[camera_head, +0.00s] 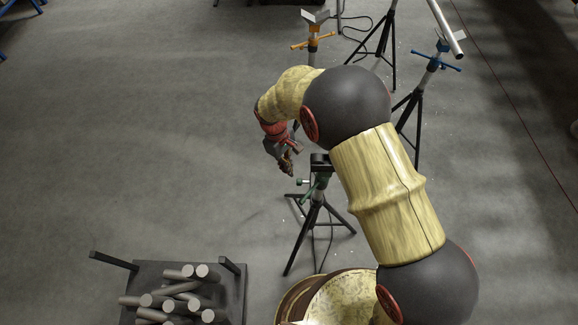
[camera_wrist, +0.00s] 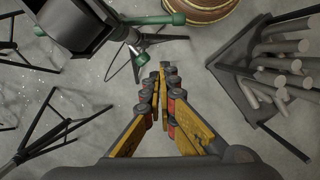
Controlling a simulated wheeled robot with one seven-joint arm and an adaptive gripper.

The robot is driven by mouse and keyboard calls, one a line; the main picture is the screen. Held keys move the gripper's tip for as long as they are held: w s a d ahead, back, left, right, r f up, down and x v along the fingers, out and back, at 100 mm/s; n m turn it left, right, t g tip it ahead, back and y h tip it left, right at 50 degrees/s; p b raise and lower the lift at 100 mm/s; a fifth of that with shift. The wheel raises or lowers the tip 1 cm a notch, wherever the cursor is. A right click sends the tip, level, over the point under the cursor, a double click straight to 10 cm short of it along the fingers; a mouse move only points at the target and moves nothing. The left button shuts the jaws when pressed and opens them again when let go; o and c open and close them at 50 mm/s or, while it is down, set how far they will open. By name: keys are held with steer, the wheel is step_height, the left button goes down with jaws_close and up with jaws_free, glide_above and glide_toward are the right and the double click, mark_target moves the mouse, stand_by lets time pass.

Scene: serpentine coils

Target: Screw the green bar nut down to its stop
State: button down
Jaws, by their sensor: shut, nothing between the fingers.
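The green bar nut (camera_head: 308,189) is on the neck of a black tripod stand, just below its dark head. In the wrist view the green bar (camera_wrist: 155,20) crosses the upper left, with one rounded end out to the right of the stand's dark head. That head hides part of the bar and the thread. My gripper (camera_head: 288,170) hangs to the left of the stand, near the height of its head in the picture. The wrist view shows my gripper (camera_wrist: 162,78) with its fingers drawn together and empty, below and apart from the bar.
Stands with an orange bar nut (camera_head: 313,42) and a blue bar nut (camera_head: 436,60) are behind. A dark rack (camera_head: 235,285) of grey cylinders stands at the lower left. Tripod legs (camera_head: 300,245) spread over the floor. Open floor lies to the left.

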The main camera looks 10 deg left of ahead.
mark_target(306, 195)
steer(key=d+f, duration=0.1)
steer(key=f, duration=0.1)
steer(key=s+d+f, duration=0.1)
steer(key=d+f, duration=0.1)
steer(key=s+d+f+b, duration=0.1)
steer(key=f, duration=0.1)
steer(key=shift+s+d+f, duration=0.15)
steer(key=shift+d+f, duration=0.2)
steer(key=shift+d, duration=0.05)
steer(key=shift+s+d+n, duration=0.2)
steer(key=shift+n, duration=0.2)
steer(key=shift+s+d+n+p, duration=0.2)
steer(key=shift+n+p, duration=0.1)
steer(key=shift+p, duration=0.05)
steer(key=shift+s+d+r+n+t+p, duration=0.1)
steer(key=shift+s+d+n+t+p, duration=0.1)
steer(key=shift+s+d+n+p, duration=0.35)
steer(key=shift+s+d+n+t+p, duration=0.1)
steer(key=shift+s+d+n+t, duration=0.2)
steer(key=shift+n, duration=0.45)
steer(key=shift+s+d+n+t+p, duration=0.2)
steer(key=shift+d+n+p, duration=0.05)
steer(key=shift+d+n, duration=0.7)
steer(key=shift+s+d+n+t+p, duration=0.15)
steer(key=shift+d+n+t+p, duration=0.1)
steer(key=shift+d+n, duration=0.65)
